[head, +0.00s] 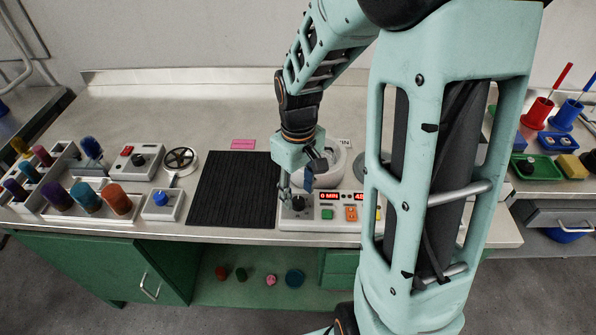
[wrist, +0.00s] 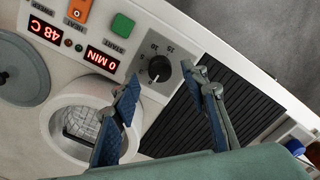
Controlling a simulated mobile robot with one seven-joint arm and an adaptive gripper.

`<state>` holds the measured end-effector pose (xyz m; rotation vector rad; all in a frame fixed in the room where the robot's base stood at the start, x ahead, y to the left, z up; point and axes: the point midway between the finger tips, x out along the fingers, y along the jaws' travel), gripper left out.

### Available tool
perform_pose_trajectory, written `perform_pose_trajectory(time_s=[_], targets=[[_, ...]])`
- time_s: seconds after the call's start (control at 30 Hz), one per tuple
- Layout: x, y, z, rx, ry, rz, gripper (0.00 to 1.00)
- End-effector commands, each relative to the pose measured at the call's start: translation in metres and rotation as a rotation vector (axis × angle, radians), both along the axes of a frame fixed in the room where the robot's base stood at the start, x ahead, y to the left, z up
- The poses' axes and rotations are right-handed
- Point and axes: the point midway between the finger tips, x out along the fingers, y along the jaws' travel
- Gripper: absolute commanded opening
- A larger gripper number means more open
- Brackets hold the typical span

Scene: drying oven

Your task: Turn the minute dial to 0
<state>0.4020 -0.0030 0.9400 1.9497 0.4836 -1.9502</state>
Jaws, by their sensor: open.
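The minute dial is a black round knob (wrist: 159,68) on a grey scale plate of the white oven's panel, and it also shows in the head view (head: 299,203). The scale carries numbers including 15. The red display next to the dial (wrist: 101,61) reads 0 MIN. A second display (wrist: 46,30) reads 48 C. My gripper (wrist: 163,74) is open, with its blue-padded fingers spread either side of the dial in the wrist view. In the head view my gripper (head: 298,187) is just above the dial. I cannot tell whether a finger touches it.
A green start button (wrist: 122,26) and an orange button (wrist: 80,9) are beside the displays. A round white-rimmed opening (wrist: 80,130) lies near the left finger. A black ribbed mat (head: 232,190) is left of the oven. A blue-knobbed box (head: 163,204) stands farther left.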

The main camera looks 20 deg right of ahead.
Motion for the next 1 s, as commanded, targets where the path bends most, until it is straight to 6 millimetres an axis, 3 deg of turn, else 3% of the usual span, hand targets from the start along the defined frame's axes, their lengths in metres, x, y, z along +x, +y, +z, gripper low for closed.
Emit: perform_pose_trajectory(time_s=[0.2,0.4,0.6,1.0], targets=[[0.002,0.000,0.050,-0.001,-0.007,0.000,0.41],[0.001,0.000,0.081,0.000,-0.004,0.001,0.41],[0.000,0.000,0.093,0.000,-0.001,0.002,0.41],[0.000,0.000,0.093,0.000,-0.001,0.001,0.41]])
